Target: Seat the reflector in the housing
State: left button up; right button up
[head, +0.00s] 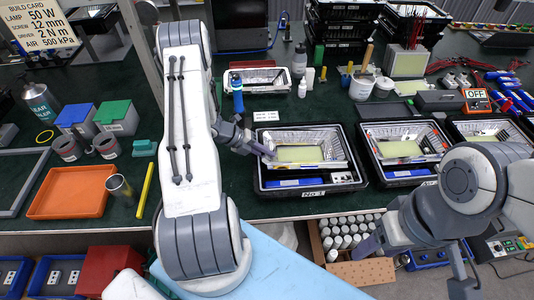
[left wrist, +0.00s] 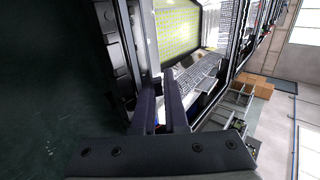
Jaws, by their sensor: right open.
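A silvery, faceted reflector (head: 325,135) sits over a black floodlight housing with a yellow board (head: 300,154), in the black tray (head: 310,189) marked No 1. The yellow board also shows in the left wrist view (left wrist: 178,32). My left gripper (head: 268,152) reaches in at the left side of the reflector. In the left wrist view its two fingers (left wrist: 163,82) are close together at the reflector's rim, seemingly pinching it. Whether the reflector rests fully down in the housing cannot be told. My right gripper (head: 370,245) is open and empty, low before the bench's front edge.
More black trays with silvery-walled units stand to the right, the nearest one (head: 400,178) beside tray No 1. A silvery part (head: 262,80) lies behind. An orange tray (head: 72,192), a yellow bar (head: 146,190) and lidded bins are at the left. White bottles (head: 345,232) stand below the bench edge.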

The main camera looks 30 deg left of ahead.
pick_arm(q)
jog(key=shift+s+a+f, duration=0.15)
jog(key=shift+s+f, duration=0.05)
jog(key=shift+a+r, duration=0.15)
jog(key=shift+a, duration=0.05)
jog(key=b+v, duration=0.1)
jog(key=v, duration=0.9)
jog(key=shift+d+r, duration=0.2)
jog(key=shift+w, duration=0.2)
